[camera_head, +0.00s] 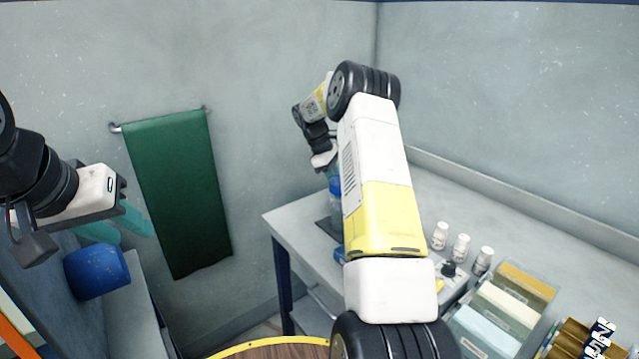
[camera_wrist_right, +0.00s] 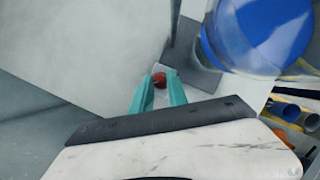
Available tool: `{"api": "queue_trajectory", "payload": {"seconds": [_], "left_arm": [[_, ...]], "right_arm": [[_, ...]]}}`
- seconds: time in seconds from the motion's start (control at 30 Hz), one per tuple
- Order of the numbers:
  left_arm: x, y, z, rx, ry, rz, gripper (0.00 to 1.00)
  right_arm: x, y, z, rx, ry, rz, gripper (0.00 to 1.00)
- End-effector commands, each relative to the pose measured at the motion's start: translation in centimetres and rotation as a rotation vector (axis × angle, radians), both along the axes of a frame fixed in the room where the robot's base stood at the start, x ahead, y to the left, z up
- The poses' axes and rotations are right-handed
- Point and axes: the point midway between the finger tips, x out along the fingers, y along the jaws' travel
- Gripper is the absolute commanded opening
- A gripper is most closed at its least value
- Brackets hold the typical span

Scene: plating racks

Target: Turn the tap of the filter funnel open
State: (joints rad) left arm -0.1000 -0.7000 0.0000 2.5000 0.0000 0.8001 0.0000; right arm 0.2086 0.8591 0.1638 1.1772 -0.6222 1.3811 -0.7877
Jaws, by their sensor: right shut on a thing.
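The red tap (camera_wrist_right: 160,78) of the filter funnel sits between the teal fingertips of my right gripper (camera_wrist_right: 158,86) in the right wrist view, and the gripper is shut on it. A large clear vessel with blue in it, likely the filter funnel (camera_wrist_right: 262,32), stands beside the tap at the upper right. In the head view, part of the funnel shows blue (camera_head: 335,187) behind my right arm, which hides most of it. My right fingertips are hidden there. My left gripper (camera_head: 118,227) is at the left, its teal fingers apart and empty.
A green towel (camera_head: 180,195) hangs on the wall. A blue drum (camera_head: 97,271) lies below my left gripper.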

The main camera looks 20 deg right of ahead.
Motion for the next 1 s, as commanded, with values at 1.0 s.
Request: {"api": "queue_trajectory", "payload": {"seconds": [1.0], "left_arm": [[0.00, 0.00, 0.00, 0.000, 0.000, 0.000, 0.36]], "right_arm": [[0.31, -0.62, 0.12, -0.002, -0.003, -0.959, 0.00]]}}
